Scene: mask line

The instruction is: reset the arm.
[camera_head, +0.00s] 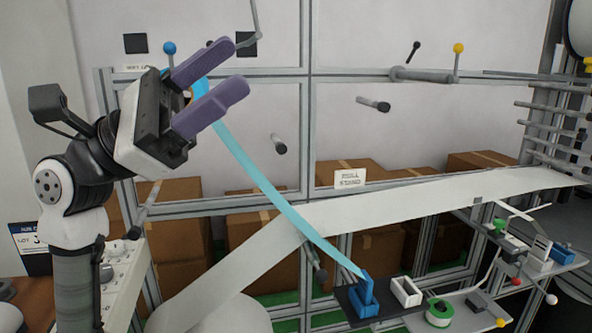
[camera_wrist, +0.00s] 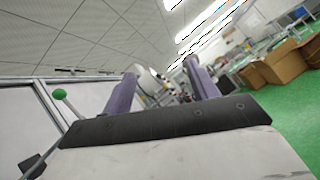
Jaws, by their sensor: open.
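My gripper (camera_head: 222,80) is raised at the upper left of the head view, in front of the framed panel. Its two purple fingers point up and to the right and stand apart with nothing between them. The wrist view also shows the spread fingers (camera_wrist: 160,88), with the far room seen through the gap. A light blue strip (camera_head: 262,185) runs behind the fingers down to a blue holder (camera_head: 368,292). In the head view, the strip's top end is partly hidden by the gripper.
A blue-knobbed lever (camera_head: 169,48) stands close behind the gripper. A wide white band (camera_head: 400,205) crosses the machine. A yellow-knobbed lever (camera_head: 458,49) and rollers project from the panel. Cardboard boxes (camera_head: 345,177) stand behind the frame. A green-knobbed lever (camera_wrist: 60,95) is left in the wrist view.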

